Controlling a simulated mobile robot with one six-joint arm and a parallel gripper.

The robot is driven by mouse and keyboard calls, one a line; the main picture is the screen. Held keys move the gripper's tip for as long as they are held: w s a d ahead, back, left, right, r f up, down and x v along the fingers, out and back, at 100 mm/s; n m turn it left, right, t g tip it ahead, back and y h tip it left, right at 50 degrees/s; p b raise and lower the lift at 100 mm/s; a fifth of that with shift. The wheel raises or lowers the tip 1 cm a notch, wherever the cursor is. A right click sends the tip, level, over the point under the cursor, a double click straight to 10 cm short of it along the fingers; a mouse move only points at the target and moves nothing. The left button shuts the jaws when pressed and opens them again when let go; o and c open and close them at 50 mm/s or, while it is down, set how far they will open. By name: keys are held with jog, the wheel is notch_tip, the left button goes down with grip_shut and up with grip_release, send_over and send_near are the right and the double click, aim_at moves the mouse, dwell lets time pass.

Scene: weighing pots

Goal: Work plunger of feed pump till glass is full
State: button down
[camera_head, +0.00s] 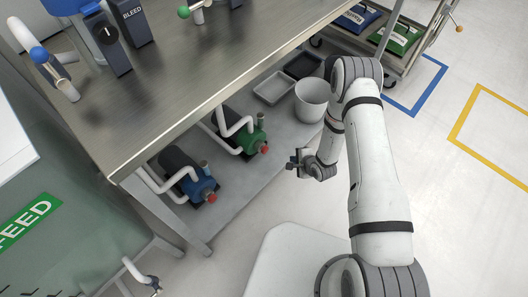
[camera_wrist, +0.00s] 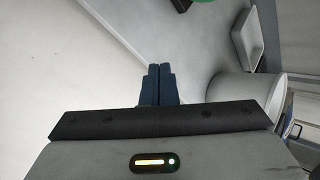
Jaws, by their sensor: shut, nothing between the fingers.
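Two pumps stand on the shelf under the steel table: a green one (camera_head: 250,138) and a blue one (camera_head: 197,187), each with a dark body, white pipe and red knob. I cannot tell from the pictures which is the feed pump. My gripper (camera_head: 297,163) is right of both, apart from them, beyond the shelf's front edge. In the wrist view its dark fingers (camera_wrist: 159,72) are shut together with nothing between them. I cannot make out a glass or its level in either view.
A white bucket (camera_head: 311,100) and a grey tray (camera_head: 273,89) stand on the shelf behind the gripper. The steel tabletop (camera_head: 190,62) overhangs the pumps. A green sign (camera_head: 30,220) ending in "EED" is at left. A cart (camera_head: 410,62) stands top right; floor at right is clear.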

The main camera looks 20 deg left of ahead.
aim_at(265, 150)
jog(key=shift+m+y, duration=0.3)
jog(key=shift+m, duration=0.2)
jog(key=s+f, duration=0.1)
jog(key=s+a+f, duration=0.1)
jog(key=f, duration=0.1)
jog(key=shift+s+f, duration=0.3)
jog(key=w+a, duration=0.1)
jog(key=a, duration=0.1)
jog(key=w+a+b, duration=0.1)
jog(key=a, duration=0.2)
jog(key=w+a+b, duration=0.1)
jog(key=a, duration=0.1)
jog(key=shift+a, duration=0.25)
jog(key=shift+w+a, duration=0.2)
jog(key=shift+a, duration=0.15)
jog(key=shift+a+b, duration=0.1)
jog(key=shift+b, duration=0.2)
dwell(0.9)
jog(key=shift+a, duration=0.3)
